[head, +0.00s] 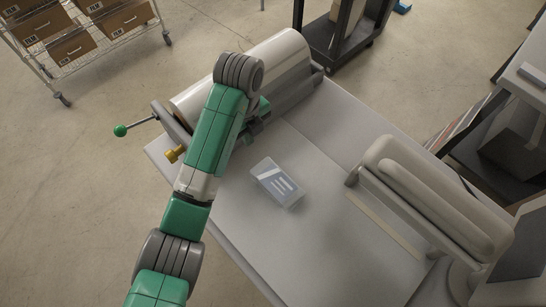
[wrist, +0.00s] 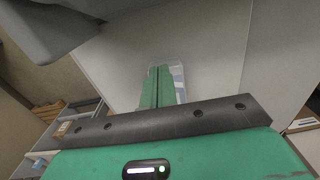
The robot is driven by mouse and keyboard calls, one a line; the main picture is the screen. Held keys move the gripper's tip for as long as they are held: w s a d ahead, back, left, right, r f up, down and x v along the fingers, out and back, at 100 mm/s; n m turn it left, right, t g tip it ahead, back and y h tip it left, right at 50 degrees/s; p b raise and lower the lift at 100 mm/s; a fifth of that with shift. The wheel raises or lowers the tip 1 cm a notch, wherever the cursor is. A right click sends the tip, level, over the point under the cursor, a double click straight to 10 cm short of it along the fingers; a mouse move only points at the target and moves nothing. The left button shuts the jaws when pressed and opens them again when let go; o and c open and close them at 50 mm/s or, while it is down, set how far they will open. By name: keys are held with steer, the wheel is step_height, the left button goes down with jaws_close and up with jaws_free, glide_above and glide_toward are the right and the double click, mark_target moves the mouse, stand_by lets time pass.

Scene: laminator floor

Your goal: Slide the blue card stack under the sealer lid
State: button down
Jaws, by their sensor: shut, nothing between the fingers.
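The card stack (head: 277,183) is a pale, bluish-grey block with white stripes, lying flat on the grey table left of the sealer. The sealer lid (head: 440,200) is a rounded beige arm, raised at an angle over the right part of the table. My gripper (wrist: 161,70) shows in the wrist view with its two green fingers together and nothing between them. The card stack (wrist: 179,77) shows there beyond the fingers, partly hidden by them; there is no sign of contact. In the head view, my arm hides most of the gripper, near the roller machine.
A tan strip (head: 385,225) lies before the sealer. A box rack (head: 80,45) stands far left.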

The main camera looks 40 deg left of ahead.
mark_target(277, 185)
step_height(277, 185, down, 9)
steer(key=shift+r, duration=0.1)
steer(key=d, duration=0.3)
steer(key=shift+s+d+f+p, duration=0.15)
steer(key=shift+f+p, duration=0.15)
steer(key=shift+p, duration=0.1)
steer(key=shift+d, duration=0.4)
